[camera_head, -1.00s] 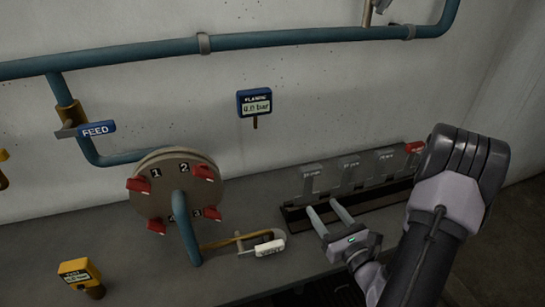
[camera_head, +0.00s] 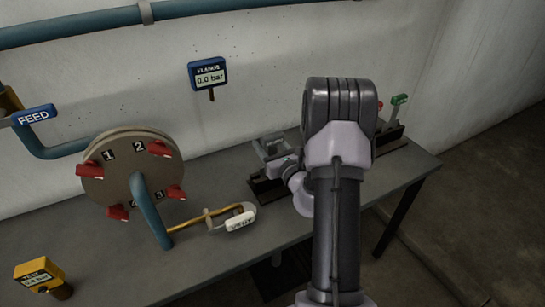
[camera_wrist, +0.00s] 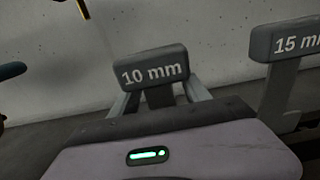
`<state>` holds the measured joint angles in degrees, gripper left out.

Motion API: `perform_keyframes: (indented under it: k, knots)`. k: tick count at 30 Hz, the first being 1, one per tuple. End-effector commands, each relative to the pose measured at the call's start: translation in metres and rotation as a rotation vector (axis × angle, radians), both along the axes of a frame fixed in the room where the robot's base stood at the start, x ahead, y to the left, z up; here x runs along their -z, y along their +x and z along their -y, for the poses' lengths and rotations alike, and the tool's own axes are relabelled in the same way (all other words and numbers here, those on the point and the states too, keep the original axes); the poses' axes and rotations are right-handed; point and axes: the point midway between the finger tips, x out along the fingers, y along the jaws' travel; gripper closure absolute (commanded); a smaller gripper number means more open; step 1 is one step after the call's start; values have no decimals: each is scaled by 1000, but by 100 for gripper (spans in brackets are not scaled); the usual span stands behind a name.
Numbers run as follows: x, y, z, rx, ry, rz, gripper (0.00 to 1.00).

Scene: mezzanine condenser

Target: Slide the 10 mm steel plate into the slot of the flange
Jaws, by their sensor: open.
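The 10 mm steel plate, with a dark grey labelled head (camera_wrist: 152,70), stands upright in the wrist view. My gripper (camera_wrist: 160,95) is open, with one finger on each side of the plate's narrow stem; I cannot tell whether they touch it. In the head view my gripper (camera_head: 280,150) is at the rack (camera_head: 268,192), and my arm hides much of both. The round flange (camera_head: 130,185) stands to the left, with red clamps marked by numbers and a blue pipe at its front. I cannot make out its slot clearly.
A 15 mm plate (camera_wrist: 290,40) stands right of the 10 mm one. A green-topped piece (camera_head: 398,101) is at the rack's far end. The white vent handle (camera_head: 240,220) and yellow test gauge (camera_head: 39,274) are on the bench (camera_head: 205,265). The flange gauge (camera_head: 208,74) reads 0.0 bar.

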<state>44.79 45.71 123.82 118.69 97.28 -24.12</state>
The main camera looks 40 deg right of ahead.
Motion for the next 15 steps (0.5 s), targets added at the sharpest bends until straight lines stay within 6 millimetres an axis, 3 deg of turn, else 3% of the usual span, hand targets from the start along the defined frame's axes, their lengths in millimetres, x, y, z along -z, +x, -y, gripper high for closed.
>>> perform_keyframes:
  k: [5, 13, 15]
  knots:
    - [0, 1, 0, 0, 0, -1, 45]
    - [0, 0, 0, 0, 0, -1, 96]
    - [0, 0, 0, 0, 0, -1, 100]
